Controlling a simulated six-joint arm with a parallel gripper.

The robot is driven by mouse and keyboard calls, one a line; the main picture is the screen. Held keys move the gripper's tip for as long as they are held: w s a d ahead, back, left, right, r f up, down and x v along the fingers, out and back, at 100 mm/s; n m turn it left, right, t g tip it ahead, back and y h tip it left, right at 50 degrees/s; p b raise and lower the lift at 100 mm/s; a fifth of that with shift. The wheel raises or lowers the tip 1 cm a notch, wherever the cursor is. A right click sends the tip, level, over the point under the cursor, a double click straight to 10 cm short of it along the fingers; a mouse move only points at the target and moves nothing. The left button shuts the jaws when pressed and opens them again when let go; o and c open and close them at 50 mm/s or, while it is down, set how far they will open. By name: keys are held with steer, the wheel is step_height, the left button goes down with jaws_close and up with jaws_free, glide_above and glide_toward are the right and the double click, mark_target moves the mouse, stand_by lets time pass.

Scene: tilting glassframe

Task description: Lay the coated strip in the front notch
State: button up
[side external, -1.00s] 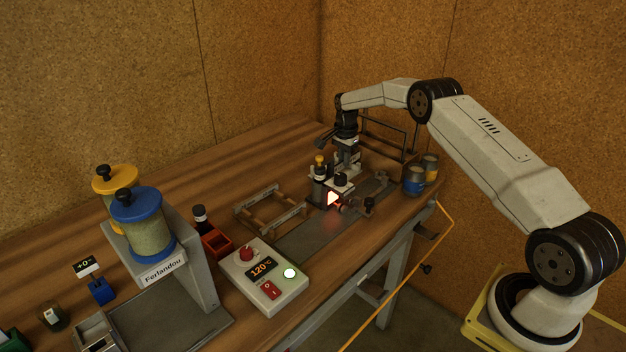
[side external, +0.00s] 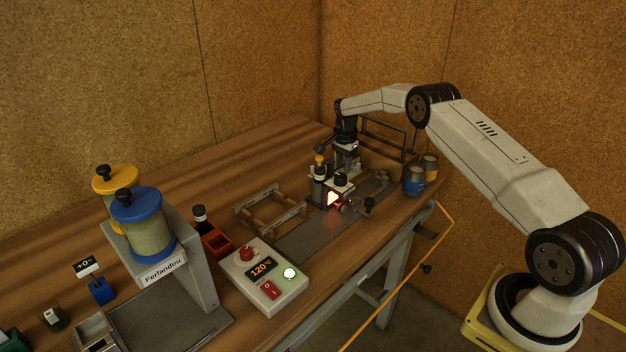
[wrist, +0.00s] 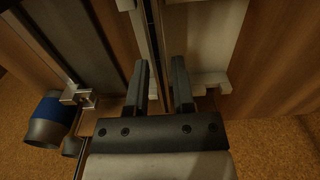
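My gripper (wrist: 159,65) points down over the far end of the bench, its two dark fingers apart. A narrow upright edge with pale and dark lines (wrist: 155,30) runs between and beyond the fingers in the wrist view; I cannot tell whether it is the coated strip or part of a fixture. No contact with the fingers is clear. In the side view my gripper (side external: 346,160) is beside the small heated unit with a glowing opening (side external: 332,198), and its fingertips are hidden there. I cannot pick out the coated strip or the front notch for certain.
A low rack with crossbars (side external: 262,222) lies left of the heated unit. A control box reading 120 °C (side external: 262,278) stands in front. A dark rail frame (side external: 385,127) stands behind. Open bench lies at the back left.

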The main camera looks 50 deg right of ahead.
mark_target(343, 165)
steer(key=shift+o, duration=1)
steer(key=shift+r, duration=0.1)
steer(key=shift+r, duration=3.85)
steer(key=shift+a, duration=0.15)
